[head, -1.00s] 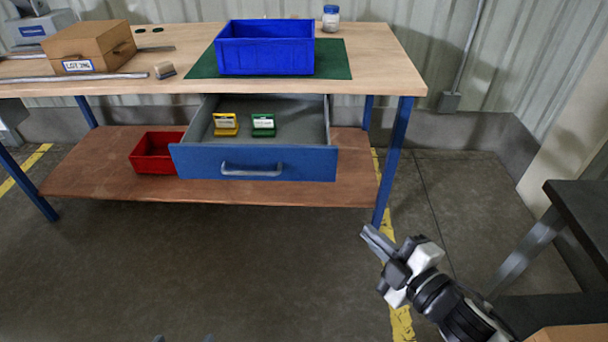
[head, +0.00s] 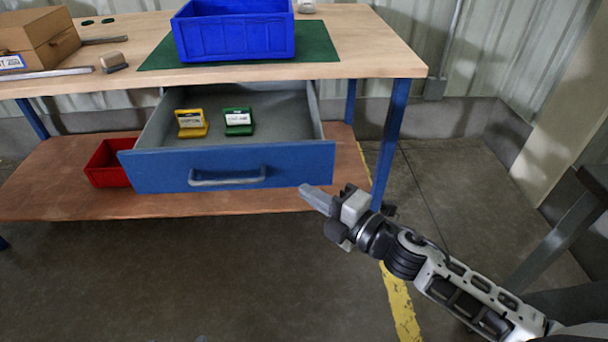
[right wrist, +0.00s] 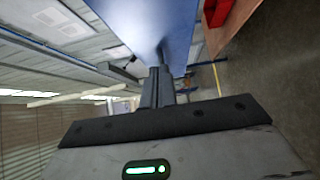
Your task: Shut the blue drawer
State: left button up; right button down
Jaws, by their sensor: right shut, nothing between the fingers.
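The blue drawer (head: 226,168) under the workbench is pulled open in the head view, with a grey bar handle (head: 228,177) on its front. Inside lie a yellow cartridge (head: 191,123) and a green cartridge (head: 238,121). My right gripper (head: 309,191) is shut and empty, near the lower right corner of the drawer front; whether it touches cannot be told. In the right wrist view its closed fingers (right wrist: 158,88) point toward the blue drawer front (right wrist: 160,30). My left gripper is out of view.
A blue bin (head: 236,32) sits on a green mat (head: 316,46) on the bench top. A red bin (head: 106,166) stands on the lower shelf (head: 60,198), left of the drawer. A blue bench leg (head: 390,135) stands right of the drawer. The floor in front is clear.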

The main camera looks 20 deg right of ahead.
aim_at(288, 167)
jog(key=w, duration=0.4)
jog(key=shift+w, duration=0.1)
jog(key=shift+w+d, duration=0.25)
jog(key=shift+w, duration=0.35)
